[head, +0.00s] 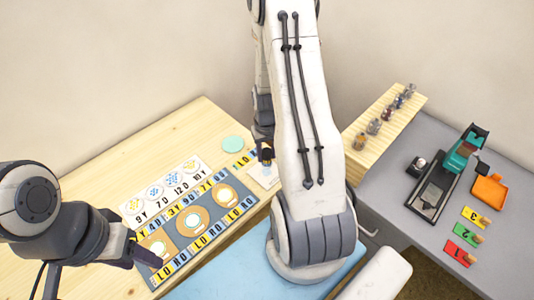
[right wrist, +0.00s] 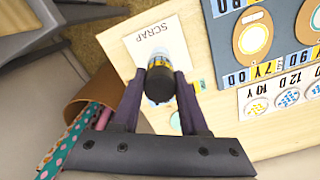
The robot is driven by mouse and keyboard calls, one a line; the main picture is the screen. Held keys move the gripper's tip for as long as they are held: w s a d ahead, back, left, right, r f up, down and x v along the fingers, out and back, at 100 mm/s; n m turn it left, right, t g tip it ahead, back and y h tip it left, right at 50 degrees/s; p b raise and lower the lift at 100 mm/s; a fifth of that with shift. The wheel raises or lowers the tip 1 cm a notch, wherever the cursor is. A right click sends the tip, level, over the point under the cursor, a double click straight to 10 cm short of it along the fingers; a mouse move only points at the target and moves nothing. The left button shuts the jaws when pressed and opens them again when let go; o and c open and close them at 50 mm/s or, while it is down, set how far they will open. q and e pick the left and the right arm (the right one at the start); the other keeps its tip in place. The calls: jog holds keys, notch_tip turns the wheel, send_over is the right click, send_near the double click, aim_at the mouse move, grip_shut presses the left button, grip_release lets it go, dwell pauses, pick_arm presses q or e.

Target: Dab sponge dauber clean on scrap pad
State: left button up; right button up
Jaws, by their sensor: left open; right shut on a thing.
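My right gripper (right wrist: 163,78) is shut on a sponge dauber (right wrist: 160,84) with a dark rounded end and a yellowish, patterned body. The dauber is over the white scrap pad (right wrist: 193,48), which is marked SCRAP. Pale blue shows beside the dauber, partly hidden by it and the fingers. I cannot tell whether the sponge touches the pad. In the head view my right gripper (head: 266,153) is partly behind my arm, above the scrap pad (head: 262,179). My left gripper (head: 146,257) is open and empty over the near left corner of the blue mat (head: 170,268).
A mint disc (head: 234,143) lies behind the mat on the wooden table (head: 140,160). A wooden rack (head: 388,115) of small bottles and a grey table with a green-handled press (head: 448,170) are at right. A brown container (right wrist: 88,104) with patterned rolls stands beside the table.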

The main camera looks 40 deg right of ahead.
aim_at(267, 160)
jog(key=shift+r+p, duration=0.3)
jog(key=shift+r, duration=0.4)
pick_arm(q)
jog(key=shift+r, duration=0.6)
jog(key=shift+f, duration=0.1)
pick_arm(e)
jog(key=shift+f, duration=0.15)
pick_arm(q)
jog(key=shift+f+b, duration=1.6)
jog(key=shift+b, duration=0.1)
pick_arm(e)
jog(key=shift+f, duration=2.2)
pick_arm(q)
jog(key=shift+f+b, duration=0.4)
pick_arm(e)
jog(key=shift+f, duration=0.6)
pick_arm(q)
jog(key=shift+r, duration=0.2)
pick_arm(e)
jog(key=shift+r, duration=0.1)
pick_arm(q)
jog(key=shift+r+p, duration=0.45)
jog(key=shift+p, duration=0.2)
pick_arm(e)
jog(key=shift+r, duration=0.55)
pick_arm(q)
jog(key=shift+r, duration=0.1)
pick_arm(e)
jog(key=shift+r, duration=0.1)
